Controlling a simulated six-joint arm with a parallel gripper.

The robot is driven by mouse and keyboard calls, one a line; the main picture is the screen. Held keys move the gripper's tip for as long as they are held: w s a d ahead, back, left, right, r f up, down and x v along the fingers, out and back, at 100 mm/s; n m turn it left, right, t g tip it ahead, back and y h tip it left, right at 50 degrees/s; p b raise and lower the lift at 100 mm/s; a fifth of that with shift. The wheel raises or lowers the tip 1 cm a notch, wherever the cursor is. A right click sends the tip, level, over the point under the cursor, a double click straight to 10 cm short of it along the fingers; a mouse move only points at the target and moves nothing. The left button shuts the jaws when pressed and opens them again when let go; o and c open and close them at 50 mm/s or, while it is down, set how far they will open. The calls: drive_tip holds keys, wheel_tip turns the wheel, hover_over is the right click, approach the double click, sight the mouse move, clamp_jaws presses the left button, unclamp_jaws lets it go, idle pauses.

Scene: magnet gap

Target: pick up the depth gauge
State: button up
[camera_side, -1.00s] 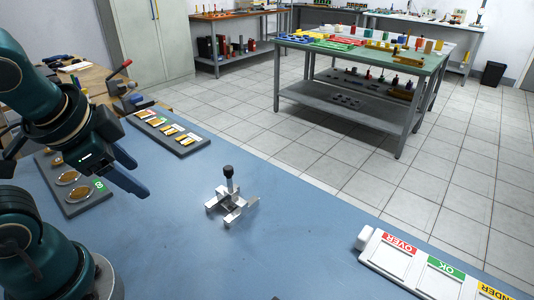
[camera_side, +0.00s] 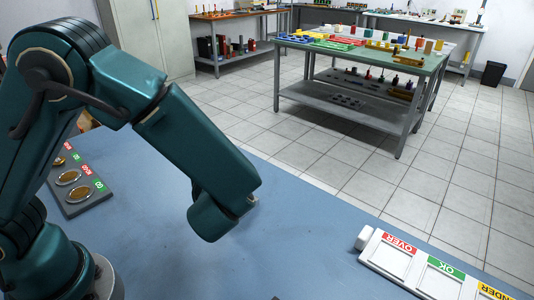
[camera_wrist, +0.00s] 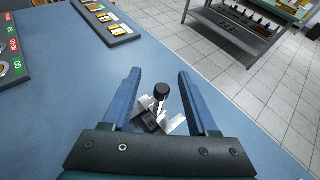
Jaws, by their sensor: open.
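What I take for the depth gauge (camera_wrist: 160,92) stands on the blue table in the wrist view, a black-knobbed upright stem on a silvery, branching metal base. My gripper (camera_wrist: 160,74) is open, its two blue fingers on either side of the black knob in that view. The fingers look apart from it, and I cannot tell their height above the base. In the side view my arm hides the gripper and nearly all of the gauge; only a small silvery bit (camera_side: 253,199) shows past the arm.
A white tray (camera_side: 415,264) with OVER, OK and UNDER labels lies at the right of the blue table. A dark board (camera_side: 80,184) with round brass pieces lies at the left. Another board (camera_wrist: 108,22) shows in the wrist view. The table around the gauge is clear.

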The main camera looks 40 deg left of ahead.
drive_tip(key=shift+s+d+f+m, duration=0.2)
drive_tip(key=shift+d+f+m, duration=0.3)
drive_tip(key=shift+f, duration=0.2)
drive_tip(key=shift+h, duration=0.3)
drive_tip(key=shift+x, duration=2.45)
drive_tip(key=shift+r, duration=0.1)
clamp_jaws()
